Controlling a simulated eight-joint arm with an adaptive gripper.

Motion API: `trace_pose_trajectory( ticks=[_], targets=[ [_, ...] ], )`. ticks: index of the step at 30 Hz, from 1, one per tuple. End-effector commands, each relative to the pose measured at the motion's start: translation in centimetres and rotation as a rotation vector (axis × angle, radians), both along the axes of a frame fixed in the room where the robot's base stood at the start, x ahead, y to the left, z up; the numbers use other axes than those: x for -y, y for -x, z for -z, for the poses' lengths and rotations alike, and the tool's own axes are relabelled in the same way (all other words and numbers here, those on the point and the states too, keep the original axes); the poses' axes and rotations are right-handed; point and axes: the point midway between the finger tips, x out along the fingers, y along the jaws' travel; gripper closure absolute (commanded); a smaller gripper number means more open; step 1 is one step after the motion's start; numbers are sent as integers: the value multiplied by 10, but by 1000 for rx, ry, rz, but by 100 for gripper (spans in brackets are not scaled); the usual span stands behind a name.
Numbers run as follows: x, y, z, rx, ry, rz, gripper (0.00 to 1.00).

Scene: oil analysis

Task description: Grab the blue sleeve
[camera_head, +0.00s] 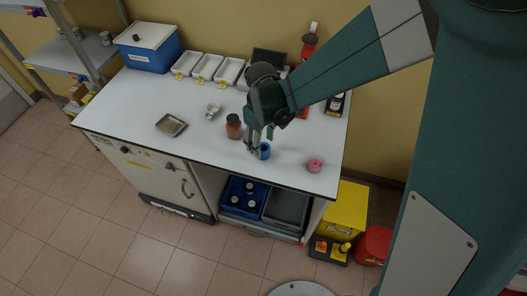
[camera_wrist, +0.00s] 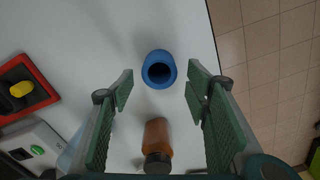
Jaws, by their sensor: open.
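The blue sleeve (camera_wrist: 159,69) is a short hollow blue cylinder standing upright on the white worktop. In the wrist view it lies ahead of and between the lines of my two fingers. My gripper (camera_wrist: 157,88) is open and empty, with green-padded fingers apart on either side. In the head view the sleeve (camera_head: 264,151) stands near the front edge of the worktop, just right of my gripper (camera_head: 254,150), which hangs low and partly blocks it. I cannot tell the exact height gap between the fingertips and the sleeve.
A brown bottle (camera_wrist: 157,142) with a dark cap stands close to the sleeve, below it in the wrist view. A pink object (camera_head: 315,166) sits right on the worktop (camera_head: 215,150). A metal tray (camera_head: 171,125) and a small metallic item (camera_head: 213,110) lie left. The worktop edge is near.

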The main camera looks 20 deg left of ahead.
Motion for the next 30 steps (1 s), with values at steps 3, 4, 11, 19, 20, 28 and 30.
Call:
trace_pose_trajectory(
  ticks=[3,4,11,19,20,28,30],
  targets=[
    [1,-1,11,0,0,0,53],
    [1,-1,14,0,0,0,53],
    [2,-1,36,0,0,0,53],
    [2,-1,45,0,0,0,53],
    [2,-1,45,0,0,0,53],
    [2,-1,45,0,0,0,53],
    [2,-1,45,0,0,0,53]
  ],
)
